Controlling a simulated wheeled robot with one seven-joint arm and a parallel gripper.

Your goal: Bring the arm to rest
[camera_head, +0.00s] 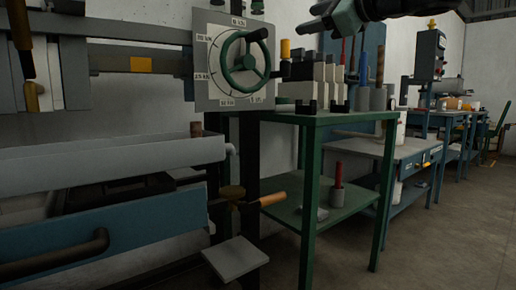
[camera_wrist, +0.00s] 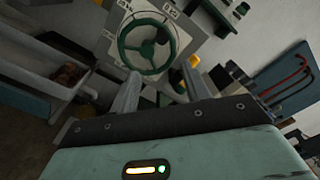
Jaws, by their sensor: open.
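My gripper (camera_head: 312,18) shows at the top of the head view, raised above the green stand, with my dark arm running off to the right. In the wrist view its two grey fingers (camera_wrist: 162,88) stand apart with nothing between them, so it is open and empty. A green handwheel (camera_head: 245,62) on a pale dial plate (camera_head: 208,88) stands left of my gripper in the head view. The handwheel also shows beyond the fingertips in the wrist view (camera_wrist: 147,45). I cannot tell how far apart the fingers and wheel are.
A green stand (camera_head: 330,118) holds grey-white blocks (camera_head: 312,85) and upright tools below my gripper. A grey roller and blue trough (camera_head: 120,228) fill the lower left. A blue workbench (camera_head: 385,150) and more benches line the wall at right. The floor (camera_head: 440,240) at lower right is clear.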

